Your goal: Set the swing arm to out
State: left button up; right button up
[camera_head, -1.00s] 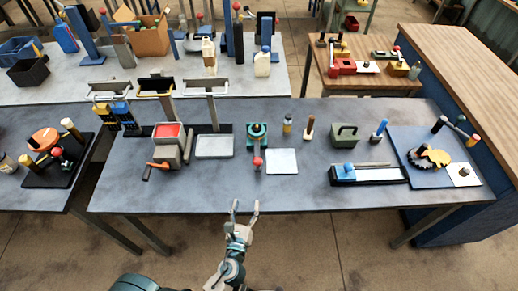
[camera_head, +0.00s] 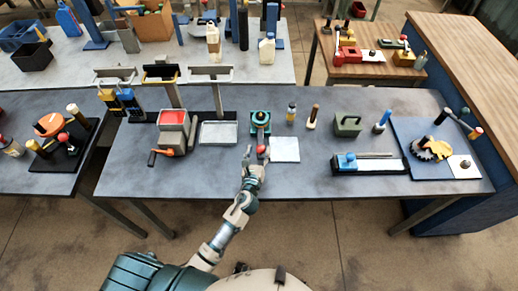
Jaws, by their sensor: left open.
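A small teal fixture (camera_head: 260,120) stands at the middle of the near grey table. A red ball knob (camera_head: 262,149) projects from its front, towards me; this looks like the swing arm. My left gripper (camera_head: 256,158) is open at the knob, with one fingertip left of it and the other close to its lower right. I cannot tell whether the fingers touch the knob. My right gripper is not in view.
A white plate (camera_head: 285,149) lies just right of the knob. A grey box with a red top and orange crank (camera_head: 173,132) and a shallow grey tray (camera_head: 218,133) stand left. Small bottles and handled tools stand behind right. The table's front strip is clear.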

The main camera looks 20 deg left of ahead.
pick_arm(q)
jog(key=shift+w+d, duration=0.2)
jog(key=shift+w, duration=0.35)
jog(key=shift+d+r, duration=0.1)
jog(key=shift+d, duration=0.35)
jog(key=shift+a, duration=0.3)
jog(key=c, duration=1.2)
jog(key=shift+a, duration=0.15)
